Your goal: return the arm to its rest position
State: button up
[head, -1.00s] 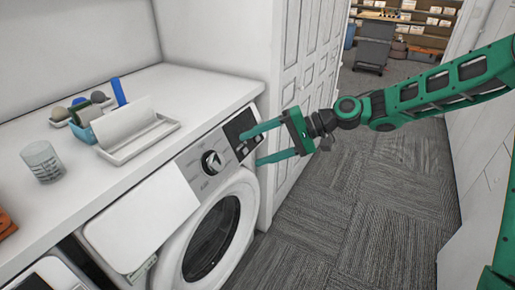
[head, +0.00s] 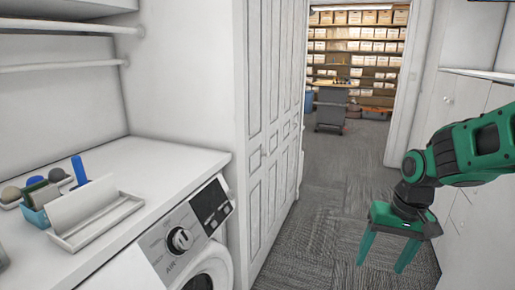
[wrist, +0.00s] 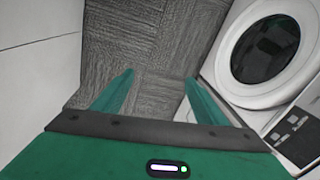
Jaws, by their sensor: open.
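My green arm reaches in from the right of the head view. My gripper (head: 383,262) points down over the carpet, with its two fingers apart and nothing between them. It also shows in the wrist view (wrist: 158,88), with bare carpet (wrist: 150,50) beyond the fingers. The gripper is to the right of the white washing machine (head: 172,250) and apart from it. The washer's round door (wrist: 265,48) and its control panel (wrist: 297,135) show at the right of the wrist view.
A white counter (head: 150,165) above the washer holds a white tray (head: 100,225) and a blue holder (head: 38,215). White panelled doors (head: 275,130) stand left of the aisle, white cabinets (head: 470,110) at right. The carpeted aisle (head: 335,170) is clear toward a cart (head: 331,107) and shelves.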

jog(key=s+d+r+m, duration=0.1)
jog(key=s+d+m, duration=0.1)
jog(key=s+d, duration=0.3)
jog(key=s+d+r+m+h, duration=0.1)
jog(key=s+d, duration=0.5)
jog(key=s, duration=0.7)
jog(key=shift+s+r+m+g, duration=0.4)
jog(key=shift+r, duration=0.05)
